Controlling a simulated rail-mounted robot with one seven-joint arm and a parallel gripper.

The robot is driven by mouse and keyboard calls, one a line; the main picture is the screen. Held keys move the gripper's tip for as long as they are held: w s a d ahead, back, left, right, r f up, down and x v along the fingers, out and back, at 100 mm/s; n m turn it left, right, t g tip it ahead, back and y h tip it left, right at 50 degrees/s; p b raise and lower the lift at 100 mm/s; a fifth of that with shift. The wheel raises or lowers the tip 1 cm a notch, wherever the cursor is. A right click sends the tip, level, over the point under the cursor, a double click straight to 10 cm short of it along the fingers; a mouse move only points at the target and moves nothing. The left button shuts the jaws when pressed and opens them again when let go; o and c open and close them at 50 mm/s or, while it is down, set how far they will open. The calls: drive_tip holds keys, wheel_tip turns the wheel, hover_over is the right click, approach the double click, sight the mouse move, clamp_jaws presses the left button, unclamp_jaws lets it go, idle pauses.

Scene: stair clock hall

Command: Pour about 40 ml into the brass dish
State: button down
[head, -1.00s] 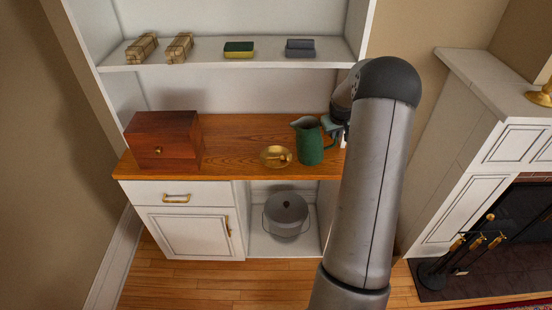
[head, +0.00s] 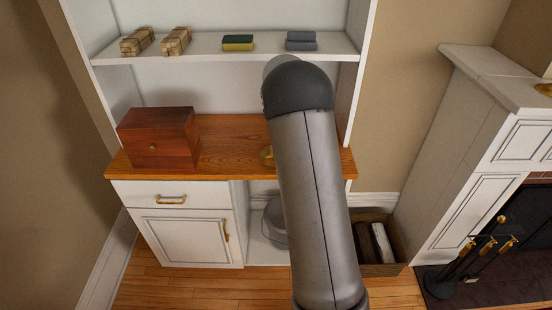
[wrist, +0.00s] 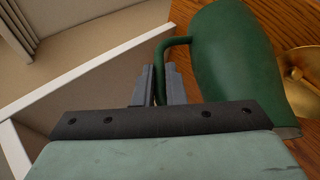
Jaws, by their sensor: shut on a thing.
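The green pitcher (wrist: 235,65) fills the upper right of the wrist view. My gripper (wrist: 160,84) is shut on its thin green handle, with one finger on each side. In the head view my arm hides the pitcher and my gripper. The brass dish (wrist: 300,62) is cut off at the right edge of the wrist view, beside the pitcher, with a small brass piece in it. In the head view only the left edge of the dish (head: 265,156) shows past my arm. I cannot tell whether the pitcher is lifted or what is in it.
The wooden counter (head: 225,150) is bare between the dish and the reddish wooden box (head: 160,138). A shelf (head: 200,52) with wrapped bundles and sponges runs above. The cabinet's white side wall (head: 352,100) bounds the right. A grey pot (head: 272,222) stands below, partly hidden.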

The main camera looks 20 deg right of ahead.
drive_tip(key=shift+w+a+n+g+h, duration=0.25)
drive_tip(key=shift+w+a+h, duration=0.15)
drive_tip(key=shift+a+h, duration=0.35)
drive_tip(key=shift+w+a+n+g+h, duration=0.15)
drive_tip(key=shift+w+a+g+h, duration=0.15)
drive_tip(key=shift+a+h, duration=0.45)
drive_tip(key=shift+w+a+f+h, duration=0.15)
drive_tip(key=shift+w+a+h, duration=0.1)
drive_tip(key=shift+h, duration=0.15)
drive_tip(key=shift+w+a+f+g+h, duration=0.2)
drive_tip(key=shift+a+g+h, duration=0.05)
drive_tip(key=shift+a+h, duration=0.25)
drive_tip(key=shift+w+a+r+n+h+b, duration=0.15)
drive_tip(key=shift+a+n+h+b, duration=0.25)
drive_tip(key=shift+b, duration=0.25)
drive_tip(key=shift+d, duration=0.3)
drive_tip(key=shift+s+d, duration=0.25)
drive_tip(key=shift+d, duration=0.15)
drive_tip(key=shift+s+d+r, duration=0.1)
drive_tip(key=shift+s+d, duration=0.05)
drive_tip(key=shift+d, duration=0.1)
drive_tip(key=shift+a+r+h+b, duration=0.15)
drive_tip(key=shift+h+b, duration=0.15)
drive_tip(key=shift+h, duration=0.1)
